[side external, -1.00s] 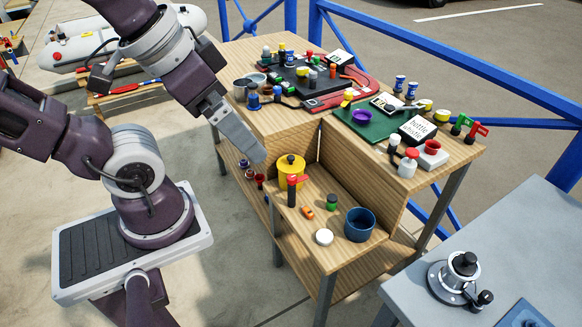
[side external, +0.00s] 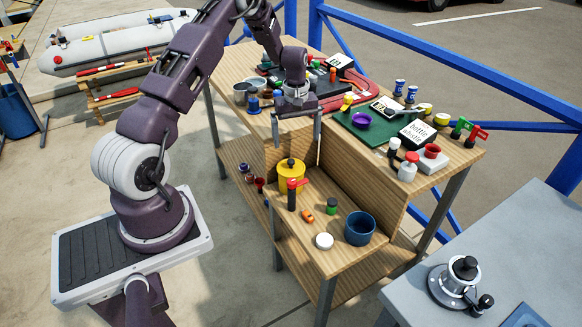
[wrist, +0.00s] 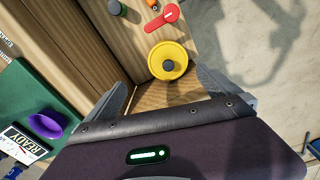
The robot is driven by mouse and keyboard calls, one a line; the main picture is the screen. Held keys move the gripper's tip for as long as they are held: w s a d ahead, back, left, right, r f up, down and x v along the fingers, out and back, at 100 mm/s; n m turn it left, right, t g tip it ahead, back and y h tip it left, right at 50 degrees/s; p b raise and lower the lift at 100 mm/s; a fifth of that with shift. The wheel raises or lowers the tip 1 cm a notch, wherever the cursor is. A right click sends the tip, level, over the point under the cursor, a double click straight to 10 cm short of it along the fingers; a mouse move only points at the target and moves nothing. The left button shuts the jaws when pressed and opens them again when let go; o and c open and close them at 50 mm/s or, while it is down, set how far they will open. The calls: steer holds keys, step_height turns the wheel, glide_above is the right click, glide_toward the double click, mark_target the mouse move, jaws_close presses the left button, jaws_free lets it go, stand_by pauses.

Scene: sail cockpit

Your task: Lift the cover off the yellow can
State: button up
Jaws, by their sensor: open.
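The yellow can (side external: 290,176) stands upright on the lower shelf of the wooden bench, close to the back wall of the step. Its yellow cover with a dark knob is on top; the cover (wrist: 168,57) shows from above in the wrist view, with the knob at its middle. My gripper (side external: 297,128) points down above the can, its two fingers spread wide and empty. In the wrist view the fingers (wrist: 165,88) lie on either side below the can in the picture, apart from it. The can's sides are mostly hidden in the wrist view.
The higher bench top (side external: 262,126) rises behind, crowded with items.

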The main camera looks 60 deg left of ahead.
mark_target(291, 161)
steer(key=shift+n, duration=0.4)
steer(key=f, duration=0.7)
steer(key=s+a+f, duration=0.1)
steer(key=f, duration=0.2)
steer(key=shift+f, duration=0.3)
steer(key=c, duration=1.2)
